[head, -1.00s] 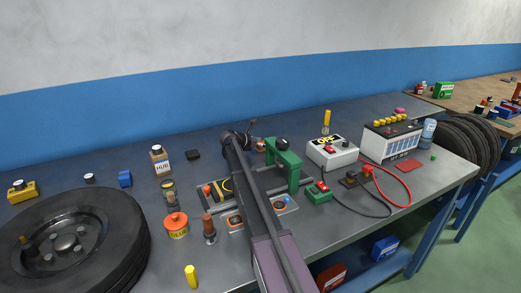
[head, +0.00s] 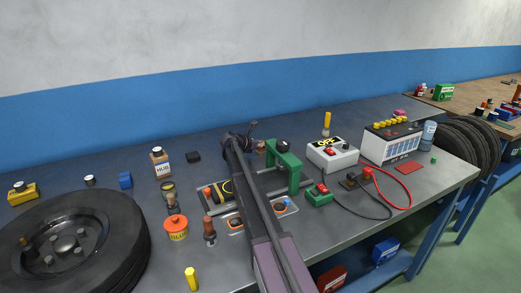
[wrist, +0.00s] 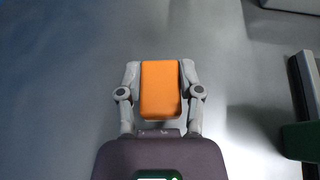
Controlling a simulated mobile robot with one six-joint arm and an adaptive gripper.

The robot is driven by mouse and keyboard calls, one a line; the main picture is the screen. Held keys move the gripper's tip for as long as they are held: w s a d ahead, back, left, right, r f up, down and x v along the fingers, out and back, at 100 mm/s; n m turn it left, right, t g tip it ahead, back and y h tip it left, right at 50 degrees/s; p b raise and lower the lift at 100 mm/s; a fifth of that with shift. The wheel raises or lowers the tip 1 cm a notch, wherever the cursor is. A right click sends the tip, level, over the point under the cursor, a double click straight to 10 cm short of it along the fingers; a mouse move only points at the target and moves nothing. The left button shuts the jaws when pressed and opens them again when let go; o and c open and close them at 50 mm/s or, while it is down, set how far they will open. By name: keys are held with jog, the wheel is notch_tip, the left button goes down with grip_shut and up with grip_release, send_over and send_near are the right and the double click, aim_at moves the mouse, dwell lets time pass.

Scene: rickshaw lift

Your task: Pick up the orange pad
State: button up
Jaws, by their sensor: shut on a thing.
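The orange pad (wrist: 161,88) sits between the two fingers of my gripper (wrist: 160,80) in the wrist view. The fingers press on its left and right sides, and its broad orange face shows to the camera. The grey bench top lies behind it; I cannot tell how far the pad is above it. In the head view my own arm hides most of the gripper and pad, at the back of the bench beside a green press-like frame.
The green frame (head: 285,165) stands just right of my arm. A grey tester box (head: 331,154) and a battery (head: 391,141) are farther right. A large tyre (head: 72,245) lies at the left.

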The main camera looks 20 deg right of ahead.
aim_at(263, 144)
jog(key=shift+r, duration=0.2)
notch_tip(263, 144, up, 10)
jog(key=p, duration=1)
jog(key=shift+f, duration=0.2)
dwell(0.4)
